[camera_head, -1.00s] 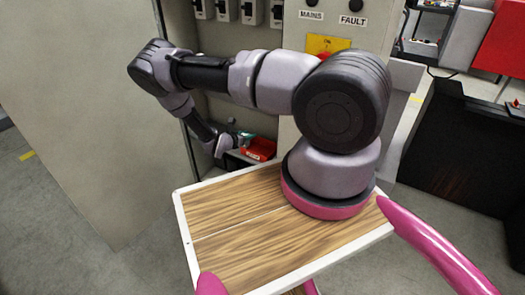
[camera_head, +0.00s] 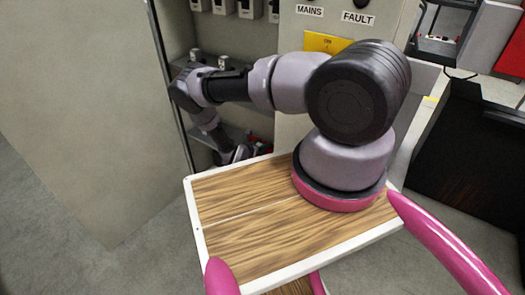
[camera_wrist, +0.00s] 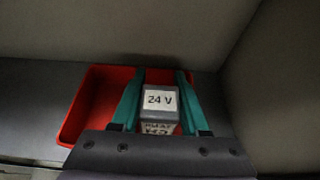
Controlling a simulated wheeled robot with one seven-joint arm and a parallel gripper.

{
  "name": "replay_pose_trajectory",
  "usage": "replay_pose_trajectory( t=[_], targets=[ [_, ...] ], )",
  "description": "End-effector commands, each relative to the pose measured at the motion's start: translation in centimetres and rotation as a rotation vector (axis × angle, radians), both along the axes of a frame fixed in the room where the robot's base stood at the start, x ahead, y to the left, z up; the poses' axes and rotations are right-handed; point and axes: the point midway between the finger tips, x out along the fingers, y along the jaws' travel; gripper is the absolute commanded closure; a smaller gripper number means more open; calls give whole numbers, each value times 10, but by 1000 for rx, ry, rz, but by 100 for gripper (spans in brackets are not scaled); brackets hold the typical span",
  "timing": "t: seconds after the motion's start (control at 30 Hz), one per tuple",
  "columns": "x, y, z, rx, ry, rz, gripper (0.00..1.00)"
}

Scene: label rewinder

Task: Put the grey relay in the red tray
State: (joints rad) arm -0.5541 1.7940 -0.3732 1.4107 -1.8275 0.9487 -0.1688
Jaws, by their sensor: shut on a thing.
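In the wrist view the grey relay (camera_wrist: 159,102), with a white "24 V" label, is between the two green fingers of my gripper (camera_wrist: 158,95). My gripper is shut on it. The red tray (camera_wrist: 85,104) lies behind and below the relay on a dark grey shelf, and the relay overlaps its right part in the picture. I cannot tell how high the relay is above the tray floor. In the head view only a bit of red shows past my arm, inside the cabinet, and my gripper is mostly hidden there.
The tray sits on the dark shelf (camera_wrist: 30,105) inside the cabinet, with a back wall (camera_wrist: 130,30) behind and a side wall (camera_wrist: 285,75) at right. The open cabinet door (camera_head: 80,110) stands left of my arm. Several breakers (camera_head: 222,5) line the upper cabinet.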

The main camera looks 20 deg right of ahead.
Motion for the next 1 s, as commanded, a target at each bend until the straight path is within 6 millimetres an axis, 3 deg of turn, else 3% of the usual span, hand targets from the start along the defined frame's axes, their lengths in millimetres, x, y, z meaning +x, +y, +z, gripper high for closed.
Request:
replay_pose_trajectory(
  t=[0.2,0.63,0.67,0.7,0.73,1.0],
  targets=[
    [-1,-1,-32,1,0,-1,100],
    [-1,0,-39,0,0,-1,100],
    [-1,0,-39,0,0,-1,48],
    [-1,0,-39,0,1,-2,33],
    [-1,0,-39,1,1,-1,26],
    [-1,0,-38,1,1,-1,26]
  ],
)
